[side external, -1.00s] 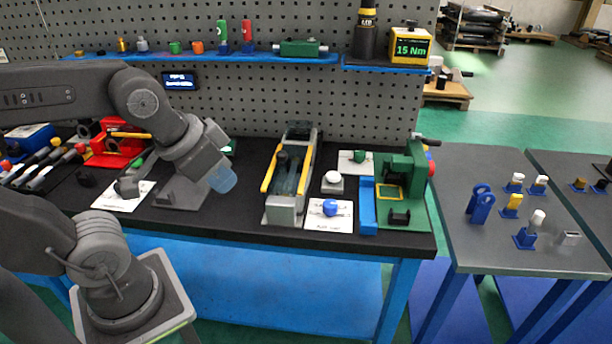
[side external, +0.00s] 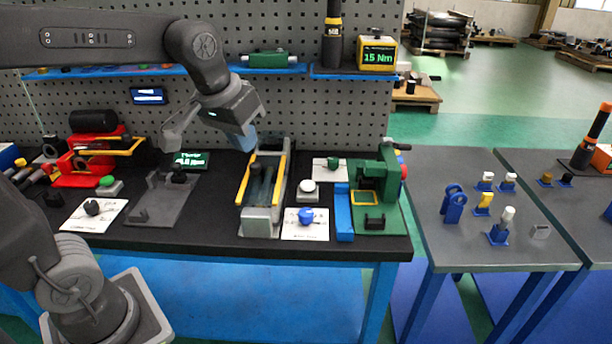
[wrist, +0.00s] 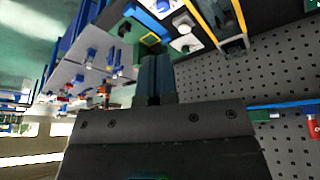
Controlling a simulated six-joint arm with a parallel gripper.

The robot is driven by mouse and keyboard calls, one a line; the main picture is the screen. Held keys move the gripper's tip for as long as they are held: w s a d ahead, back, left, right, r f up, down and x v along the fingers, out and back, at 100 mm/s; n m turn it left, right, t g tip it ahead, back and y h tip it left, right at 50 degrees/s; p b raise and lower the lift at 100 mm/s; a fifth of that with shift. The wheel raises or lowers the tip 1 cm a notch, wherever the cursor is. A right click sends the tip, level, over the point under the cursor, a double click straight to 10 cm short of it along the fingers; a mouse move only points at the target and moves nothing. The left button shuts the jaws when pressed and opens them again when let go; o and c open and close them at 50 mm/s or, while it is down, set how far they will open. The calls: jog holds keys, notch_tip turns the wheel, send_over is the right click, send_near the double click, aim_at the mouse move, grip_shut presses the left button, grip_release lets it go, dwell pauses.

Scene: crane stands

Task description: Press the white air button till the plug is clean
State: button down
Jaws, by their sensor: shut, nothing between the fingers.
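The white air button (side external: 308,188) is a round white cap on a small grey base, right of the grey trough with yellow rails (side external: 276,205). It also shows in the wrist view (wrist: 184,28), at the top, beyond my fingertips. My gripper (side external: 244,141) is shut and empty, with blue fingers. It is in the air over the back end of the trough, left of and behind the button, apart from it. The closed fingers show in the wrist view (wrist: 157,76). I cannot tell which part is the plug; whether it is clean does not show.
A blue ball (side external: 305,216) sits on a white card in front of the button. A green fixture (side external: 375,183) stands to the right, with a blue block (side external: 343,212) at its left. The pegboard and blue shelf (side external: 290,69) rise behind. A grey side table (side external: 450,235) holds small parts.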

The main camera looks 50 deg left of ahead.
jog(key=w+a+f+n+g, duration=0.2)
jog(key=w+a+n, duration=0.15)
jog(key=w, duration=0.95)
jog(key=n+g, duration=0.1)
jog(key=n, duration=0.2)
send_over(307, 184)
jog(key=s, duration=0.1)
notch_tip(307, 184, down, 8)
jog(key=shift+d+f, duration=0.2)
jog(key=shift+d, duration=0.25)
jog(key=f, duration=0.9)
jog(key=w+f, duration=0.1)
jog(key=f, duration=0.4)
jog(key=shift+a, duration=0.4)
